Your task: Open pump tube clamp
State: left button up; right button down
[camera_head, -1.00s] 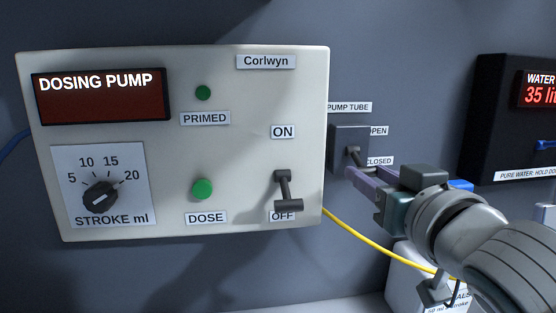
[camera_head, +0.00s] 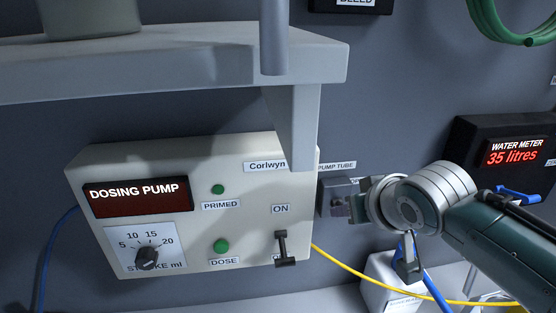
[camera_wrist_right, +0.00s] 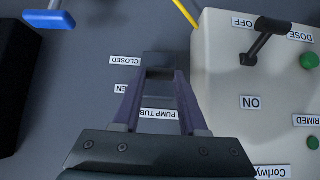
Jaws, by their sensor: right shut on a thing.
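The pump tube clamp (camera_head: 330,190) is a dark grey box on the wall, just right of the dosing pump panel. In the right wrist view the clamp (camera_wrist_right: 158,60) appears upside down, between the CLOSED label (camera_wrist_right: 125,61) and the pump panel. My right gripper (camera_head: 342,206) is at the front of the clamp. Its purple fingers (camera_wrist_right: 160,80) close in on the clamp's small lever, which is hidden between them. I cannot tell the lever's exact position. My left gripper is not in view.
The dosing pump panel (camera_head: 120,225) has its own ON/OFF lever (camera_head: 282,248), close left of my gripper. A pale shelf (camera_head: 200,60) with a bracket overhangs it. A water meter (camera_head: 510,150) is at the right. A yellow tube (camera_head: 375,282) runs below.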

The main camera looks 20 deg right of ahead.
jog(key=shift+w+r+g+p, duration=0.25)
jog(key=shift+r+g+p, duration=0.1)
jog(key=shift+g+p, duration=0.4)
jog(key=shift+c, duration=2.2)
grip_release()
jog(key=v, duration=1)
jog(key=shift+d, duration=0.2)
